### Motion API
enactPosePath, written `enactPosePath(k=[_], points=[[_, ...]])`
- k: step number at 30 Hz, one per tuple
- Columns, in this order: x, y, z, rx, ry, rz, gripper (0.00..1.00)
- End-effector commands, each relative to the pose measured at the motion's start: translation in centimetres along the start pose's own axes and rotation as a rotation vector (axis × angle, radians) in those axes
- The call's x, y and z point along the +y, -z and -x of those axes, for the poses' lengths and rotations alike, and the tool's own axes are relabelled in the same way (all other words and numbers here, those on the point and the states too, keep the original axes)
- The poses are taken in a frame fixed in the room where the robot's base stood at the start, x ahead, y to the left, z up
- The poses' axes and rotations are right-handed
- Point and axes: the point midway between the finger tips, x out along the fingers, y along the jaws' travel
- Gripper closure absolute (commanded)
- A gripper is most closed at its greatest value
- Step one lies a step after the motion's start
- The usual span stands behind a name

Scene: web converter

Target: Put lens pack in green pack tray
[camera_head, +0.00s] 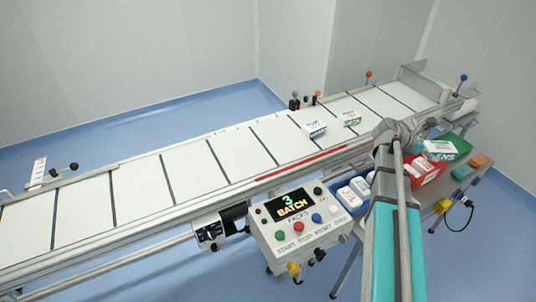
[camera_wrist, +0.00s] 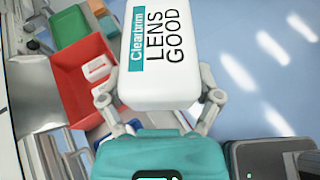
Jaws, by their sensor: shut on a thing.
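My gripper (camera_wrist: 160,88) is shut on a white lens pack (camera_wrist: 172,62), its fingers on either side. The pack reads "Clearbrim LENS GOOD" with a teal band. In the head view the held pack (camera_head: 437,147) is at the right, above the trays, and my arm partly hides the gripper. The green pack tray (camera_wrist: 68,26) is at the upper left of the wrist view, left of the held pack. In the head view the green tray (camera_head: 463,146) lies behind the red tray, partly covered by the pack.
The red tray (camera_wrist: 72,85) holds a white pack (camera_wrist: 97,68). A blue tray (camera_head: 344,199) with white packs is left of my arm. Two packs (camera_head: 315,128) (camera_head: 351,118) lie on the conveyor (camera_head: 195,160). A control box (camera_head: 293,228) stands in front. Orange blocks (camera_head: 481,160) lie right of the trays.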

Motion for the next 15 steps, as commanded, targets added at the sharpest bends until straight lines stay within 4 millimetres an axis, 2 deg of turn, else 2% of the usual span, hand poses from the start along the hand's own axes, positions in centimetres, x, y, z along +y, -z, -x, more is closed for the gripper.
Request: enactPosePath(k=[15], points=[[0.7, 0.5, 1.2, 0.000, -0.021, 0.009, 0.75]])
